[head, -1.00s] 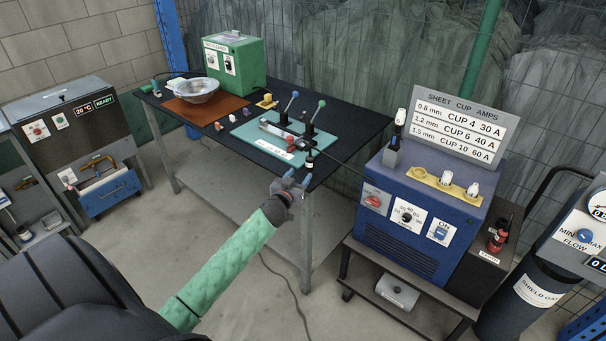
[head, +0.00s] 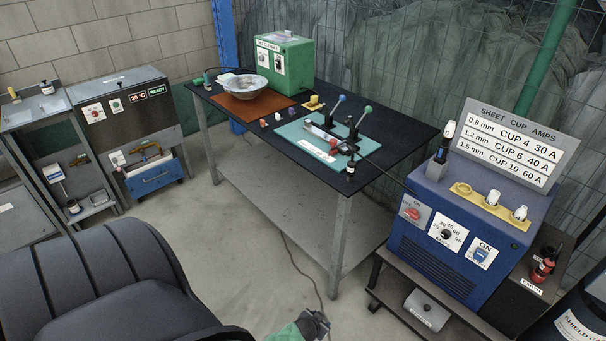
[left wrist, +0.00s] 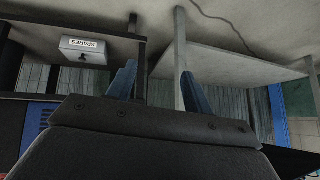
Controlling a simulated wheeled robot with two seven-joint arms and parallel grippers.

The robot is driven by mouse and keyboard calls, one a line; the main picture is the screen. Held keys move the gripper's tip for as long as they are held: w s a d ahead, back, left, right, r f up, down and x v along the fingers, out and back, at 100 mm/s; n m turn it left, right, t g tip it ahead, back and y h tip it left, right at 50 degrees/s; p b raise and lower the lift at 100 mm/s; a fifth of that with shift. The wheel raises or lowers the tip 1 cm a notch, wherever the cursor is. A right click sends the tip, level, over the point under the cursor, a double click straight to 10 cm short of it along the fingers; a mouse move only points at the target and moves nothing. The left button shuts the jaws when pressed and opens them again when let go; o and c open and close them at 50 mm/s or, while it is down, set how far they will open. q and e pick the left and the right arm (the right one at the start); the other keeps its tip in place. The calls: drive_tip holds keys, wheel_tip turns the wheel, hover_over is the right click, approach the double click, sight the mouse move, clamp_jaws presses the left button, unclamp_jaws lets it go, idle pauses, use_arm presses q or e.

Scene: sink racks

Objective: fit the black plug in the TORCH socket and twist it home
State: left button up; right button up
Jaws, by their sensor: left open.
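My left gripper (head: 313,325) is at the bottom edge of the head view, low over the floor in front of the bench. In the left wrist view its two blue fingers (left wrist: 160,85) are spread apart with nothing between them. My right gripper is out of view. I cannot make out the black plug or the TORCH socket for certain. A blue power unit (head: 445,262) with dials and a switch stands at the right. A small red and black item (head: 541,268) sits beside it above a white label. My left gripper is well apart from both.
A bench (head: 400,120) holds a green box (head: 284,65), a metal bowl (head: 243,86) and a teal mat (head: 295,132) with a clamp fixture. A chair-like black form (head: 110,285) fills the lower left. A cable (head: 300,270) lies on the floor. A SPARES box (left wrist: 84,48) shows in the wrist view.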

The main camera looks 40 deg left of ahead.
use_arm(q)
drive_tip(key=s+d+f+g, duration=0.2)
drive_tip(key=s+d+f, duration=0.2)
drive_tip(key=s, duration=0.4)
drive_tip(key=s+d+f+m+g+h+b, duration=0.1)
drive_tip(key=s+d+f+g, duration=0.1)
drive_tip(key=s+d+f, duration=0.2)
drive_tip(key=s+d+f+m+g+h, duration=0.1)
drive_tip(key=s+d+f+g, duration=0.1)
drive_tip(key=s+d+f, duration=0.3)
drive_tip(key=s+d, duration=0.3)
drive_tip(key=s, duration=0.3)
drive_tip(key=shift+s+d, duration=0.15)
drive_tip(key=shift+s, duration=0.2)
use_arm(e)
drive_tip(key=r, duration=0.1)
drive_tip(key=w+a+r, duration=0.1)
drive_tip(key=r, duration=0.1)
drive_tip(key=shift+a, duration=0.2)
use_arm(q)
drive_tip(key=shift+w+f, duration=0.1)
drive_tip(key=shift+f, duration=0.05)
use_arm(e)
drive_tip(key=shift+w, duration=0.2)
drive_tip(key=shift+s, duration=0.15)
